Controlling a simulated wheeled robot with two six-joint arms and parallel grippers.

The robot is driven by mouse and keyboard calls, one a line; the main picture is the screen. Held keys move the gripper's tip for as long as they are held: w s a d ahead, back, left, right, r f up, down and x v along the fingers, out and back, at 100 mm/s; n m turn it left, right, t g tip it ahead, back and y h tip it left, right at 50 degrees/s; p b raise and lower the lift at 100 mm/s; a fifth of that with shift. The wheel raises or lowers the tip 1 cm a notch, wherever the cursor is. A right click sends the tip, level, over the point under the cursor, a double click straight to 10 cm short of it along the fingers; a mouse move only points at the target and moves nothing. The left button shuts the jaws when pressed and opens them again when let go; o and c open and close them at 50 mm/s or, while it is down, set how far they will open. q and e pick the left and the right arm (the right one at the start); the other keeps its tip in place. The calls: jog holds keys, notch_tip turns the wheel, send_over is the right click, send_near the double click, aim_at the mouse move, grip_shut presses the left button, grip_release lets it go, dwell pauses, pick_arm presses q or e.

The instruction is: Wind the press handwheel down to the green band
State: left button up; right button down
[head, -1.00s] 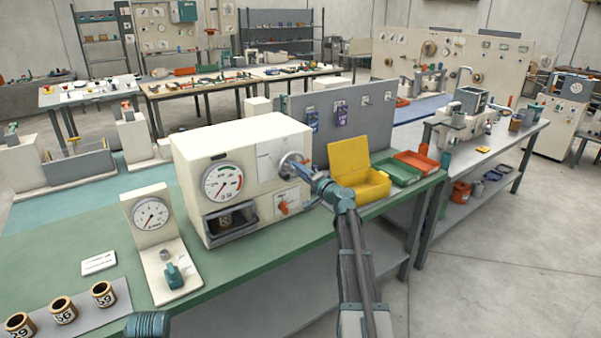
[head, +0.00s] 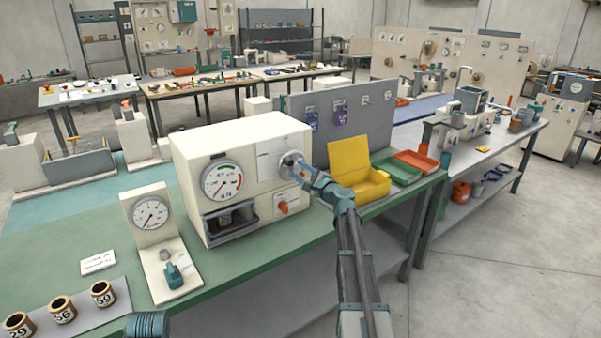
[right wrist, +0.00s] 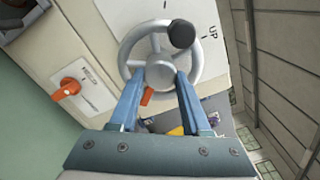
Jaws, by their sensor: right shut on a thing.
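The cream press (head: 245,140) stands on the green bench. Its round dial (head: 222,181) has a green band at the upper right and a red band beside it; the thin needle points to the lower left, outside the green. The grey handwheel (head: 291,163) is on the press front, and in the right wrist view the handwheel (right wrist: 127,52) shows its rim, central hub and black knob at the upper right. My right gripper (right wrist: 160,82) is shut on the handwheel, its blue fingers either side of the hub's lower part. My left gripper is not in view.
An orange switch (head: 283,207) sits below the handwheel. An open yellow box (head: 365,185), a green tray (head: 397,172) and an orange tray (head: 416,161) lie to the right. A small gauge stand (head: 152,225) and several numbered cups (head: 62,310) are at left.

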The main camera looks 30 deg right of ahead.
jog(key=m, duration=0.4)
jog(key=shift+f, duration=0.1)
jog(key=shift+a+m, duration=0.15)
jog(key=shift+m, duration=1.75)
jog(key=shift+s, duration=0.1)
jog(key=shift+c, duration=1.8)
grip_release()
jog(key=s+d, duration=0.1)
jog(key=s, duration=1.2)
jog(key=shift+s, duration=0.35)
jog(key=shift+d, duration=0.1)
